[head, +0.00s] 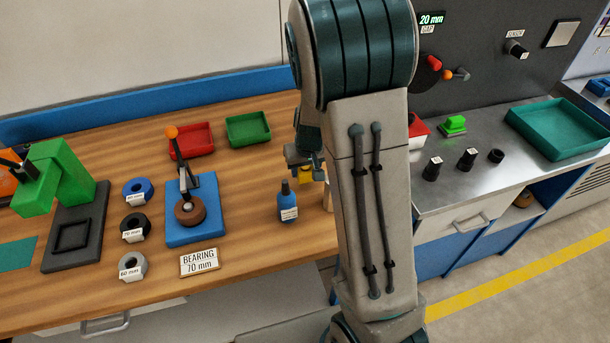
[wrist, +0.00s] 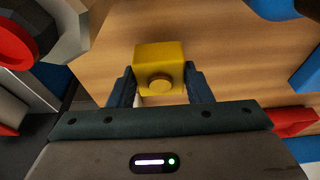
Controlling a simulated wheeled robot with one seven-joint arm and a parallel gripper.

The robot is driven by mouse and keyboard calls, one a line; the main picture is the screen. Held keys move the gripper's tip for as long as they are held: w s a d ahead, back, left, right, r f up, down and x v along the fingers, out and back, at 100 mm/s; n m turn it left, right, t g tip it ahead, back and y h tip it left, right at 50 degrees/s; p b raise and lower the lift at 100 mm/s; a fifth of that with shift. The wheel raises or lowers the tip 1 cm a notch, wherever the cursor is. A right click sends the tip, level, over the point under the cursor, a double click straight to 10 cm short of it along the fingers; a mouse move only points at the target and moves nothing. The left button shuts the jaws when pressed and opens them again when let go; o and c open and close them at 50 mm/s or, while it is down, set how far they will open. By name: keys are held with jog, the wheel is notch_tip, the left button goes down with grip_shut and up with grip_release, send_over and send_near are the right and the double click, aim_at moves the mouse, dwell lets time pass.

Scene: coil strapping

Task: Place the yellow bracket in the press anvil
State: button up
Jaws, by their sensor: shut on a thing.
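My gripper (wrist: 160,88) is shut on the yellow bracket (wrist: 159,58), a blocky piece with a round boss, with one dark finger on each side. In the head view the bracket (head: 305,178) shows partly below my gripper (head: 305,165), beside my arm, over the right part of the wooden bench. I cannot tell its exact height above the bench. At the far left stands a green press (head: 62,175). Its dark base has a square recess, which looks like the press anvil (head: 73,236); the recess looks empty. My gripper is well to the right of it.
A blue fixture (head: 210,232) with an orange-knobbed lever and brown ring stands between. Several rings, including a blue one (head: 137,190), lie left of it. A blue bottle (head: 288,205) stands just below my gripper in the picture. Red (head: 196,137) and green (head: 248,129) trays sit behind.

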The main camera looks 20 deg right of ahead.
aim_at(307, 171)
jog(key=shift+f, duration=1.45)
jog(key=shift+f, duration=0.15)
jog(key=o, duration=0.8)
jog(key=shift+f+b, duration=0.1)
jog(key=shift+b, duration=0.25)
jog(key=o, duration=0.4)
jog(key=shift+r, duration=0.2)
